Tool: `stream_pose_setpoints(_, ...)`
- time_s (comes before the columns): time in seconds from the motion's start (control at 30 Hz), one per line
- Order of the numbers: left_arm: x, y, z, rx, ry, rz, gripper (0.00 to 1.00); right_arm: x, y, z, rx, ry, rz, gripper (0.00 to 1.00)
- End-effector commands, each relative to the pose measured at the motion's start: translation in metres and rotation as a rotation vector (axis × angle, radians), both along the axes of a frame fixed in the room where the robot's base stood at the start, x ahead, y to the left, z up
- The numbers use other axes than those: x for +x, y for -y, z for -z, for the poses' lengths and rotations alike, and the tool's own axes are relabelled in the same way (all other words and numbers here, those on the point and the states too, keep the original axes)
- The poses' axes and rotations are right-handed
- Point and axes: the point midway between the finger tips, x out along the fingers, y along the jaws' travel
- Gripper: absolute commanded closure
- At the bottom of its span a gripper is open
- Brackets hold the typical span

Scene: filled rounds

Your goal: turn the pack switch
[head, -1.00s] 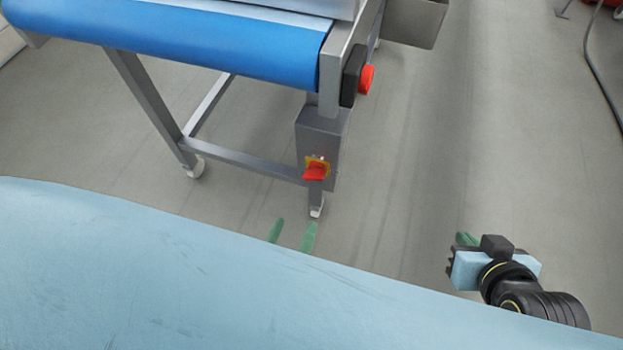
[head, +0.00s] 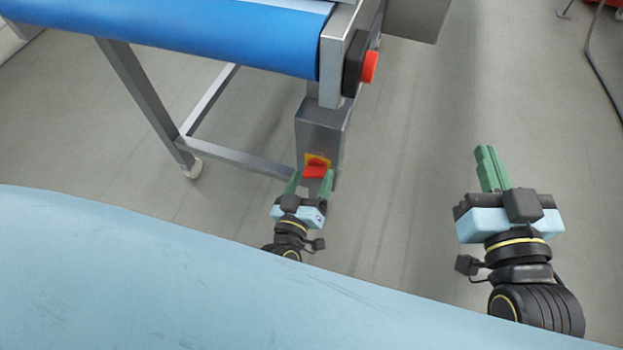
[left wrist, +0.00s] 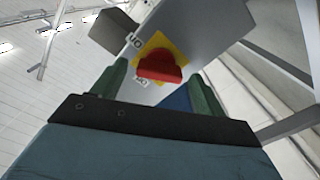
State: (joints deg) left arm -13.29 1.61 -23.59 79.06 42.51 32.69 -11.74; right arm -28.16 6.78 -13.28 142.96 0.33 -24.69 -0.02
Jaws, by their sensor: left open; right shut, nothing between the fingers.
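The pack switch is a red rotary knob (head: 315,171) on a yellow plate, on a grey box (head: 322,128) fixed to the conveyor's leg. In the left wrist view the red knob (left wrist: 160,67) sits on the yellow plate (left wrist: 178,47) with small markings beside it. My left gripper (head: 310,182) is open just in front of the knob. In the left wrist view its green fingers (left wrist: 155,85) stand to either side of the knob's lower part, with gaps; whether they touch it cannot be seen. My right gripper (head: 489,160) is shut and empty, to the right over the floor.
A conveyor with a blue belt (head: 190,40) stands above and to the left on a metal frame. A red button (head: 370,67) on a black housing sits at its end. A pale blue surface (head: 120,270) fills the lower left.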

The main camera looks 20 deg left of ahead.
Motion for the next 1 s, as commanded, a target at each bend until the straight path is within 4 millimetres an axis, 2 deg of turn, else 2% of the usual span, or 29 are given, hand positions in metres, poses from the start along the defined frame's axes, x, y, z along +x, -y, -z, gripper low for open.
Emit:
stream_pose_setpoints(0.17, 0.007, 0.0006, 0.0002, 0.0, 0.0, 0.0, 0.27, 0.0, -0.0019, -0.0082, 0.015, 0.049, -0.004, 1.0)
stream_pose_setpoints(0.43, 0.0076, 0.0005, -0.0002, 0.0, -0.001, 0.001, 0.27, 0.0, -0.002, -0.0096, 0.017, 0.056, -0.004, 1.0)
stream_pose_setpoints(0.8, 0.0072, 0.0005, 0.0001, 0.0, -0.001, 0.001, 0.72, -0.0001, -0.002, -0.0092, 0.017, 0.054, -0.004, 1.0)
stream_pose_setpoints(1.0, 0.0071, 0.0005, 0.0002, -0.018, -0.001, 0.001, 0.72, -0.0001, -0.002, -0.009, 0.016, 0.052, -0.004, 1.0)
